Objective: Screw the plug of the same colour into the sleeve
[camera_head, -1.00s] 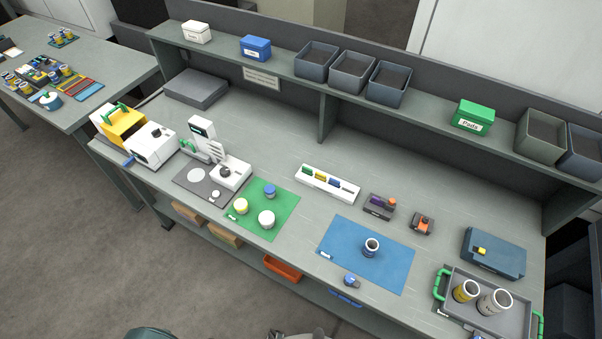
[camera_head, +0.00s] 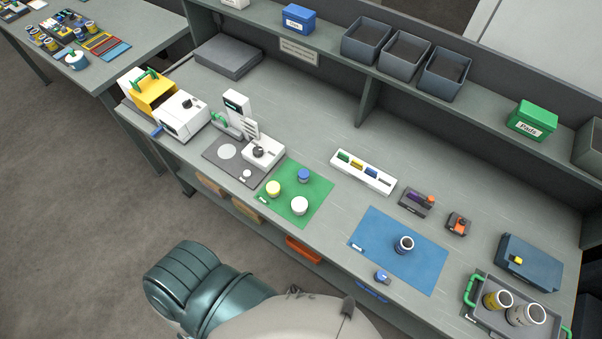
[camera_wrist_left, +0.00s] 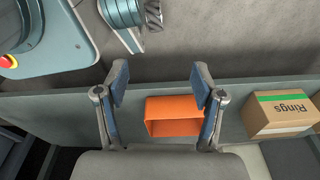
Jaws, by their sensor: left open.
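A short dark sleeve (camera_head: 404,245) with a pale rim and a dark blue band stands upright on the blue mat (camera_head: 375,257). A small blue piece (camera_head: 382,277) lies at the blue mat's front edge. In the left wrist view, my left gripper (camera_wrist_left: 160,82) is open and empty, its fingers apart, with an orange bin (camera_wrist_left: 172,117) in view beyond them. My right gripper is not in view.
A white rack (camera_head: 363,172) with coloured pieces and two small dark fixtures stand behind the mats. A tray (camera_head: 466,313) with two cylinders is at right. A white scale-like device (camera_head: 262,152) is at left. A Rings box (camera_wrist_left: 281,114) sits beside the orange bin.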

